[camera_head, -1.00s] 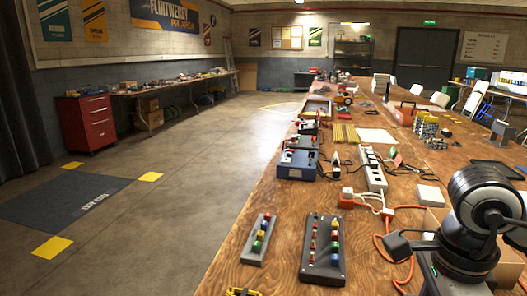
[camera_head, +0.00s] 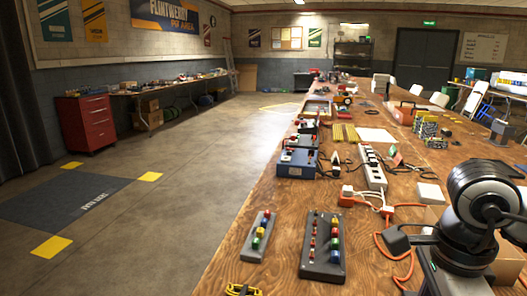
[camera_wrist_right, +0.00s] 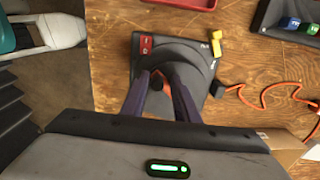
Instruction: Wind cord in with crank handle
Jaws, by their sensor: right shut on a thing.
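In the right wrist view my right gripper (camera_wrist_right: 159,84) reaches over a dark grey unit (camera_wrist_right: 190,53) with a red label. Its two dark fingers close on a small part between their tips, seemingly the crank handle, mostly hidden by the fingers. The orange cord (camera_wrist_right: 265,95) runs right from a small black block (camera_wrist_right: 218,89) beside the unit. In the head view the orange cord (camera_head: 378,252) lies loosely curved on the bench, left of my right arm. The gripper's tips and the dark unit cannot be made out there. My left gripper is not in view.
The wooden bench (camera_head: 225,270) carries two button panels, grey (camera_head: 259,237) and black (camera_head: 322,247), a blue box (camera_head: 297,163) and a white power strip (camera_head: 373,168). In the wrist view a red tray edge (camera_wrist_right: 182,3) lies beyond the unit. Open floor lies left of the bench.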

